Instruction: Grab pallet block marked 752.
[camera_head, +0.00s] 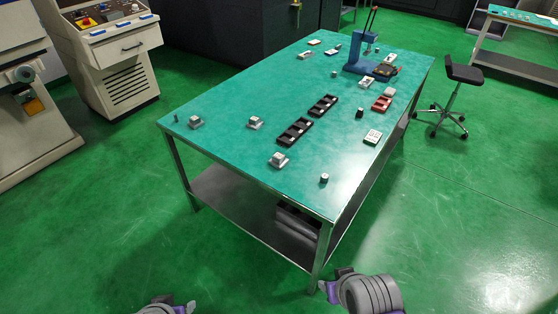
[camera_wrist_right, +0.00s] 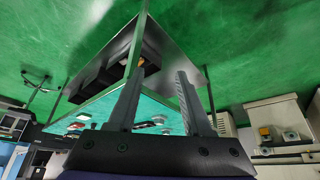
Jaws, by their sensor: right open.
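Three grey metal blocks on light bases stand on the green-topped table (camera_head: 228,98): one at the left corner (camera_head: 195,122), one left of the dark trays (camera_head: 255,123), one near the front edge (camera_head: 278,160). Their markings are too small to read, so I cannot tell which is 752. My right gripper is open and empty in the right wrist view (camera_wrist_right: 160,75), its fingers pointing toward the table, apart from every block. Part of my right arm shows at the bottom of the head view. Only a bit of my left arm shows at the bottom edge; its jaws cannot be made out.
Two black trays (camera_head: 294,132) (camera_head: 323,105) lie mid-table. A small dark cylinder (camera_head: 324,178) stands near the front corner. A blue press-like stand (camera_head: 356,50) and a red tray (camera_head: 381,103) are farther back. A stool (camera_head: 463,72) stands right. The floor before the table is clear.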

